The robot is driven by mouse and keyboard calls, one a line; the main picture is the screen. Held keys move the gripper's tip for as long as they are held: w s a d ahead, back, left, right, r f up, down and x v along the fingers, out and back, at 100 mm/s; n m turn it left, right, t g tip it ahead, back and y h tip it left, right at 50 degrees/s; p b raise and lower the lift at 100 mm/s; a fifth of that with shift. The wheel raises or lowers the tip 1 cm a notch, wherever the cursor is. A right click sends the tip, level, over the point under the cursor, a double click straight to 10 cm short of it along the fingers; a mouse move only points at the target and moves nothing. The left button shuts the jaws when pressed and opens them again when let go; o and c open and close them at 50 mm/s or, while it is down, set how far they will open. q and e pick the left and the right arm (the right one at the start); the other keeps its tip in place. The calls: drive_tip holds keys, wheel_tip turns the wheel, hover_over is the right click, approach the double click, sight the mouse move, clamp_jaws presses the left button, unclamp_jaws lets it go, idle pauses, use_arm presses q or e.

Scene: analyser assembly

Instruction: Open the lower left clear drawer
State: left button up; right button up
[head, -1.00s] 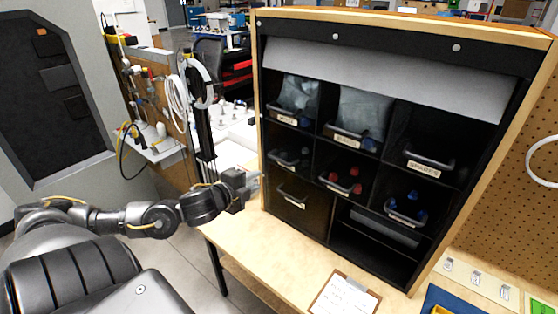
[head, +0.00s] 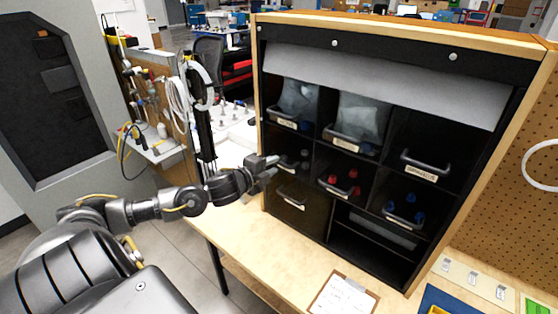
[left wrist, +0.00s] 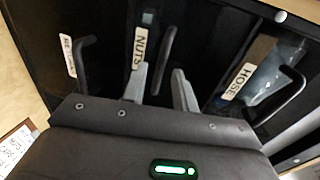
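The lower left clear drawer (head: 302,216) sits dark and closed at the bottom left of the black cabinet, with a grey bar handle (head: 291,199). In the left wrist view its handle (left wrist: 82,62) and a white label show at the left. My left gripper (head: 272,168) is open and empty, in front of the left column, above that handle. In the left wrist view its two fingers (left wrist: 160,88) are apart, with the handle of the NUTS drawer (left wrist: 168,50) showing between them; I cannot tell whether they touch it. My right gripper is not in view.
Other drawers hold red parts (head: 353,190), blue parts (head: 417,217) and bags (head: 300,98). The HOSE drawer (left wrist: 268,76) shows at right in the wrist view. The wooden bench (head: 270,247) is clear before the cabinet, with a clipboard (head: 343,297) at its front.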

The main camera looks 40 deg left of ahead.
sight(278, 163)
use_arm(q)
drive_tip(key=shift+p+x, duration=0.4)
drive_tip(key=shift+x, duration=1.55)
clamp_jaws()
